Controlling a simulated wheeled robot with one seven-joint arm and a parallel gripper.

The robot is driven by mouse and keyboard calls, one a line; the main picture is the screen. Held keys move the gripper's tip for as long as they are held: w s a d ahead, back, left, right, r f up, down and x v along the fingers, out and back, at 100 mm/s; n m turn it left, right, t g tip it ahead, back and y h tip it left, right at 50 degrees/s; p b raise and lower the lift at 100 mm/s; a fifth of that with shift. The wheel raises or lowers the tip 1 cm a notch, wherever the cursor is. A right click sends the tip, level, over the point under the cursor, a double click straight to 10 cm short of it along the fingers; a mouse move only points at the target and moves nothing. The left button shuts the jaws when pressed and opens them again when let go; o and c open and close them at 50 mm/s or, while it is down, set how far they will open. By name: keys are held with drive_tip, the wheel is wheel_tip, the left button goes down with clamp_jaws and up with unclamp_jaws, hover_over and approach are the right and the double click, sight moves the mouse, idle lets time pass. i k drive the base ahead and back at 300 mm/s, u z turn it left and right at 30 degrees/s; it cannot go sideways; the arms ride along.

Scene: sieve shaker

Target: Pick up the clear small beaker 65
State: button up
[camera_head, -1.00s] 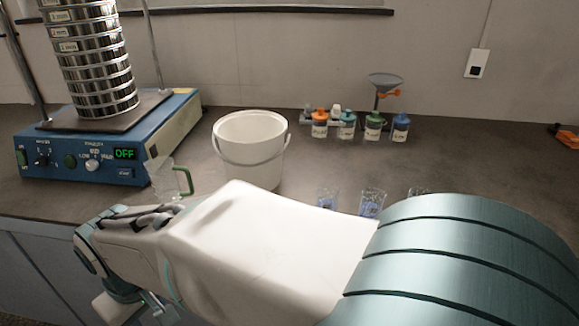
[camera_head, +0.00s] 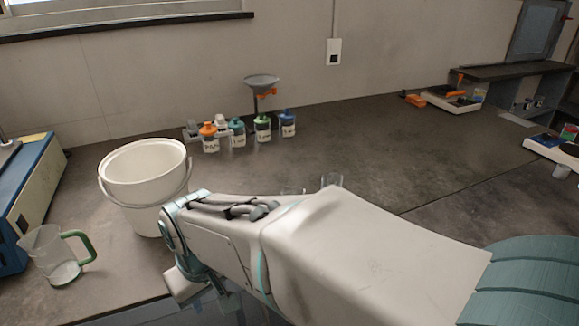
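Small clear beakers stand on the dark bench behind my arm. Only the upper parts of two show, a left beaker (camera_head: 292,190) and a right beaker (camera_head: 331,180); my arm hides the rest. I cannot tell which is beaker 65, as no number is readable. My gripper (camera_head: 205,300) hangs at the bench's front edge, left of and nearer than the beakers, apart from them. Its fingers are mostly hidden by the wrist and cut off by the frame, so its opening is unclear.
A white bucket (camera_head: 146,182) and a clear jug with a green handle (camera_head: 58,256) stand to the left. Several capped bottles (camera_head: 237,133) and a funnel stand (camera_head: 262,90) are behind. The bench (camera_head: 400,150) is clear right of centre. A small clear cup (camera_head: 562,171) is far right.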

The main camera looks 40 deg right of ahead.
sight(327, 179)
drive_tip(key=z, duration=1.45)
drive_tip(key=k, duration=0.1)
drive_tip(key=z, duration=0.9)
